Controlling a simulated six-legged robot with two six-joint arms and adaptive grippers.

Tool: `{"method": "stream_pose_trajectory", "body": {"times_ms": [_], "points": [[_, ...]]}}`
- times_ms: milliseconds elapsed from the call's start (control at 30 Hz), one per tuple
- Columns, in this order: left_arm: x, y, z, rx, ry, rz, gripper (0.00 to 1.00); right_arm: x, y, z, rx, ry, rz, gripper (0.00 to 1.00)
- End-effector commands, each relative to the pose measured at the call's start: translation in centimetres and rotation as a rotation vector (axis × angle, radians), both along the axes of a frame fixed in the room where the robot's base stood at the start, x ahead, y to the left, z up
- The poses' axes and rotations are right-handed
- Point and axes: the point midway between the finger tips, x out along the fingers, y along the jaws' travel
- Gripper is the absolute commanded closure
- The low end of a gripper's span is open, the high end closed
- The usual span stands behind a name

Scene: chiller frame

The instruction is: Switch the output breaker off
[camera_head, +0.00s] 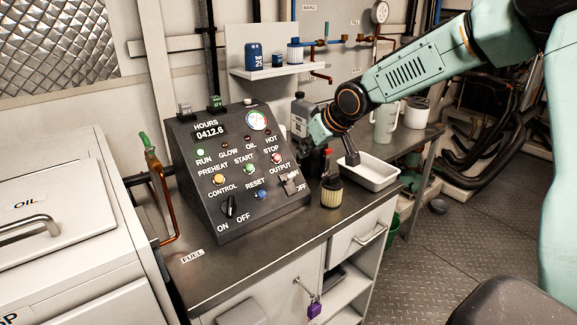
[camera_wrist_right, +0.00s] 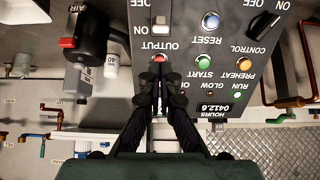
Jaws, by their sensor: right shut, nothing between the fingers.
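The output breaker (camera_head: 290,185) is a light grey switch at the lower right of the dark sloping control panel (camera_head: 270,218), with ON and OFF labels beside it. In the wrist view the breaker (camera_wrist_right: 161,24) is upside down at the top, its white lever end nearer the ON label. My right gripper (camera_wrist_right: 158,72) is shut and empty, in front of the panel over the red STOP button (camera_wrist_right: 160,58). It appears apart from the breaker. In the head view its tips are mostly hidden beside the panel's right edge. My left gripper is not in view.
The panel also carries a black control knob (camera_head: 230,206) and several coloured buttons. A white tray (camera_head: 373,176), a yellowish filter (camera_head: 332,191) and a dark grey bottle (camera_head: 300,112) stand to its right. A copper pipe (camera_head: 166,205) runs along its left.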

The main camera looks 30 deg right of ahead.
Motion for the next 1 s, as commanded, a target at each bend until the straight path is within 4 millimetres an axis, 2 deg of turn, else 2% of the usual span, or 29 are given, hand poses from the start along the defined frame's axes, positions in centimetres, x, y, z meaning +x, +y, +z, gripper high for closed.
{"method": "stream_pose_trajectory", "body": {"times_ms": [433,733,1000], "points": [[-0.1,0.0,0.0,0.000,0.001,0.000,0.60,-0.1,0.0,-0.4,0.003,0.008,-0.002,1.00],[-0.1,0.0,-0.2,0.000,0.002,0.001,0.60,1.6,0.1,-2.3,0.001,0.008,-0.005,1.00],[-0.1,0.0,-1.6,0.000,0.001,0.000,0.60,3.0,0.2,-3.9,0.001,0.007,-0.005,1.00]]}}
